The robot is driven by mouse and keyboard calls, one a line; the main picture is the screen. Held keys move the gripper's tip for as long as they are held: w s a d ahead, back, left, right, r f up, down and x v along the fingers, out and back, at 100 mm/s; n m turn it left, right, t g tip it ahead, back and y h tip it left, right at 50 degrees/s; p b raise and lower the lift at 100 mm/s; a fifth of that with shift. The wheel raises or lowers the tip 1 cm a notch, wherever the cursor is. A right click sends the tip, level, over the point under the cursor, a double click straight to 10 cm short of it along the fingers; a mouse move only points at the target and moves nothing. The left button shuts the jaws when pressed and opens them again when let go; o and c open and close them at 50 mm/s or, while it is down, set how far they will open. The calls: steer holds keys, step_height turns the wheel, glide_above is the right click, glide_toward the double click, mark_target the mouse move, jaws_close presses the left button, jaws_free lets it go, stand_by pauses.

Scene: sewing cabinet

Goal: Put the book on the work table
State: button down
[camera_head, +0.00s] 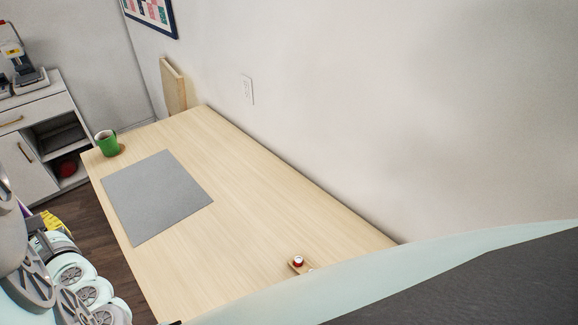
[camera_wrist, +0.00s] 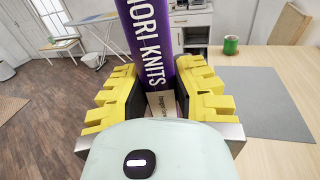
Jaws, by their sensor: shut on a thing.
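The book, purple with white spine lettering "MORI KNITS" (camera_wrist: 152,40), stands between the yellow fingers of my gripper (camera_wrist: 160,97) in the wrist view. My gripper is shut on it, and its lower part is partly hidden by the fingers. In the head view only a yellow bit of my gripper (camera_head: 57,224) shows at the left, beside the table's left edge; the book is hidden there. The work table (camera_head: 245,190) is a light wood top along the wall. It also shows at the right in the wrist view (camera_wrist: 262,60).
A grey mat (camera_head: 157,196) lies on the table, with a green mug (camera_head: 106,143) on a coaster at its far corner. A small red-and-white item (camera_head: 298,261) sits near the front. A white cabinet (camera_head: 38,122) stands at far left. The table's middle is clear.

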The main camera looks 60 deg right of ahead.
steer(key=s+d+f+b, duration=0.2)
steer(key=d+f+b, duration=0.35)
steer(key=f, duration=0.25)
steer(key=s+d+f+b, duration=0.2)
steer(key=d+f+b, duration=0.2)
steer(key=d+f, duration=0.3)
steer(key=s+d+f+m+h+b, duration=0.1)
steer(key=s+d+f+b, duration=0.3)
steer(key=s, duration=0.5)
steer(key=s+d+f+h+b, duration=0.1)
steer(key=s+d+f+b, duration=0.1)
steer(key=s+d, duration=0.5)
steer(key=s+a+f+m+h+b, duration=0.1)
steer(key=s+a+f+b, duration=0.1)
steer(key=s+b, duration=0.45)
steer(key=s+a+f+m+h+b, duration=0.1)
steer(key=s+f+h+b, duration=0.15)
steer(key=s, duration=0.65)
steer(key=shift+g+y, duration=0.3)
steer(key=shift+y, duration=0.05)
steer(key=b+x, duration=0.1)
steer(key=x, duration=0.4)
steer(key=d+f+b+x, duration=0.1)
steer(key=x, duration=0.5)
steer(key=b+x, duration=0.1)
steer(key=x, duration=0.4)
steer(key=shift+d+f, duration=0.2)
steer(key=shift+f, duration=1.7)
steer(key=shift+b, duration=0.3)
